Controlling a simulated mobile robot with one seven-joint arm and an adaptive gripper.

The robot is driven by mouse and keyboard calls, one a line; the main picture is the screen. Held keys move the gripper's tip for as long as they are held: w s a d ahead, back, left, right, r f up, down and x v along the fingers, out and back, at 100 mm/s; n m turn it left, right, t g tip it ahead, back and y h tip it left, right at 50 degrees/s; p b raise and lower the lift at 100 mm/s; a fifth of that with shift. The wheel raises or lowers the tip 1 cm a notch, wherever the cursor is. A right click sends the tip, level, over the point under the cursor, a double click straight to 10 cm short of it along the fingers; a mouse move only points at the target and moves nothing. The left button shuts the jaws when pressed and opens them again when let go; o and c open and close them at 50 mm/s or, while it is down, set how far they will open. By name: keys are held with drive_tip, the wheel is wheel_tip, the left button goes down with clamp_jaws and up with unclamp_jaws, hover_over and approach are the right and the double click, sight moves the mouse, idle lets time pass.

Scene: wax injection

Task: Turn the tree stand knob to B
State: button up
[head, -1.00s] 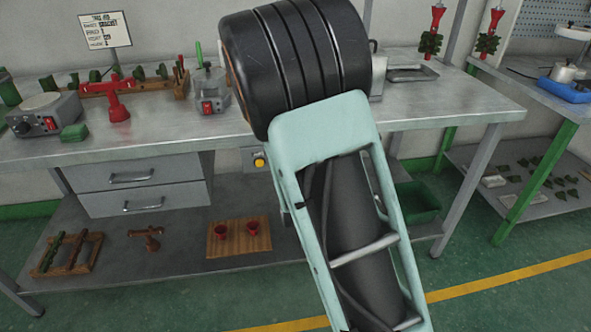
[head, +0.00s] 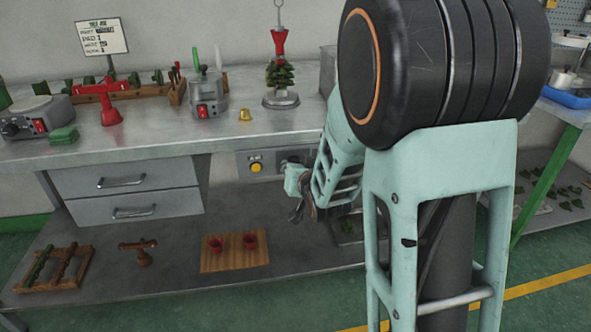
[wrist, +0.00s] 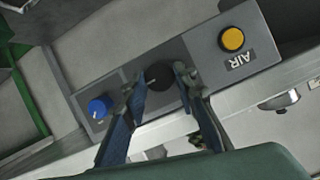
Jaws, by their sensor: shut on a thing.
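A grey control panel (head: 243,160) is set under the bench's front edge. In the wrist view, the panel (wrist: 113,77) carries a black knob (wrist: 158,73) in the middle, a blue knob (wrist: 99,108) on one side and a yellow button (wrist: 232,39) marked AIR on the other. My gripper (wrist: 159,80) is shut on the black knob, one finger on each side. The knob's letters and pointer cannot be read. In the head view my gripper (head: 294,184) is at the panel's right part and hides the knobs. A grey stand (head: 281,99) on the bench holds a red and green wax tree (head: 279,72).
The yellow button (head: 256,167) shows left of my gripper. Two drawers (head: 127,189) are further left. The lower shelf (head: 190,225) holds a wooden rack, a red-brown part and a board with two red cups. My arm hides the bench's right part.

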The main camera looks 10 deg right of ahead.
drive_tip(key=o, duration=1.2)
drive_tip(key=shift+c, duration=0.2)
drive_tip(key=v, duration=0.7)
drive_tip(key=shift+s, duration=0.25)
